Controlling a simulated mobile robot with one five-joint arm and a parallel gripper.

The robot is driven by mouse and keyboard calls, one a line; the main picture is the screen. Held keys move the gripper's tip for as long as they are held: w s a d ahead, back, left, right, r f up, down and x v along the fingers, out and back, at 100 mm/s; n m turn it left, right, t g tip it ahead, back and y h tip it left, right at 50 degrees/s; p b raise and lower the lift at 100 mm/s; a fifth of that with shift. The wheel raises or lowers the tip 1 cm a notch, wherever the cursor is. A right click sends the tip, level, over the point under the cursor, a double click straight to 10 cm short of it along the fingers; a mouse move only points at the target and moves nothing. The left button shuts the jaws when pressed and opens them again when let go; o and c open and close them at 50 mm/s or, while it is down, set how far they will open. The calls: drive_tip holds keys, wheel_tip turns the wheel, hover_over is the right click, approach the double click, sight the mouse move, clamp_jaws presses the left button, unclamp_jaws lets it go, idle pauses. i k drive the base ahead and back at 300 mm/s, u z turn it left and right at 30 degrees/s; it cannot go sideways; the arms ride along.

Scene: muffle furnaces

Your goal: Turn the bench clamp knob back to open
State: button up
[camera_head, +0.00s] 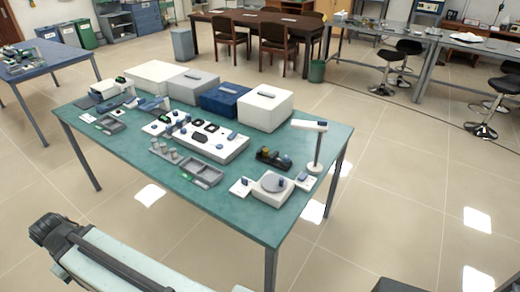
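No bench clamp or knob can be told for certain at this size. On the teal table (232,215), a small dark fixture (273,158) with a yellowish piece and a blue piece stands near the right side. In front of it is a white block with a grey round plate (271,184) and a small blue part on it. Small white blocks with blue parts sit to its left (241,187) and right (306,181). Part of my arm crosses the bottom left corner, apart from the table. No gripper fingers can be made out.
Large white, grey and blue boxes (222,97) line the table's back. A white panel (207,137), grey trays (201,173) and a white lamp-like stand (318,150) fill the top. Floor is open at front and right. Stools (395,65) and a brown table (260,22) stand behind.

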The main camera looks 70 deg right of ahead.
sight(286, 158)
drive_tip(key=z, duration=0.1)
drive_tip(key=i, duration=1.15)
drive_tip(key=z, duration=0.85)
drive_tip(key=k, duration=0.85)
drive_tip(key=z, duration=0.2)
drive_tip(key=i, duration=0.95)
drive_tip(key=u, duration=0.1)
